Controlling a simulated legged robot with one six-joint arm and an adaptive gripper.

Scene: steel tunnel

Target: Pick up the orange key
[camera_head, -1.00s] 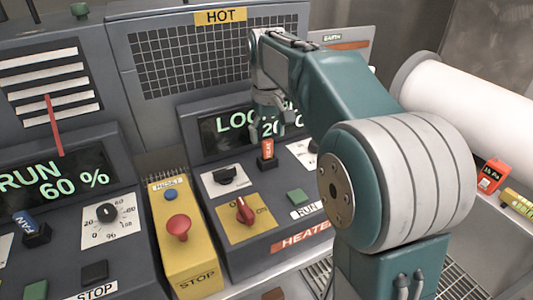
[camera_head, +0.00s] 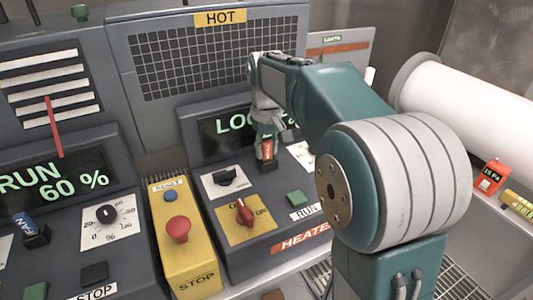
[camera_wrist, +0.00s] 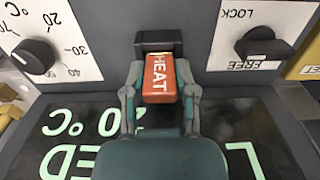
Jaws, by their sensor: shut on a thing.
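The orange key (camera_wrist: 158,82), marked HEAT, is at the black key socket (camera_wrist: 158,42) on the heater panel. In the head view the key (camera_head: 267,149) shows just below my fingers, with its upper part covered. My gripper (camera_wrist: 158,76) is shut on the key, with one finger against each side. The socket (camera_head: 267,164) shows below the key. I see no clear gap between key and socket.
A LOCK/FREE knob (camera_wrist: 262,47) and a temperature dial (camera_wrist: 36,56) flank the socket. A lit display (camera_head: 225,133) stands close behind my gripper. A red knob (camera_head: 245,211), a green button (camera_head: 295,198) and a red stop button (camera_head: 178,229) are nearer.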

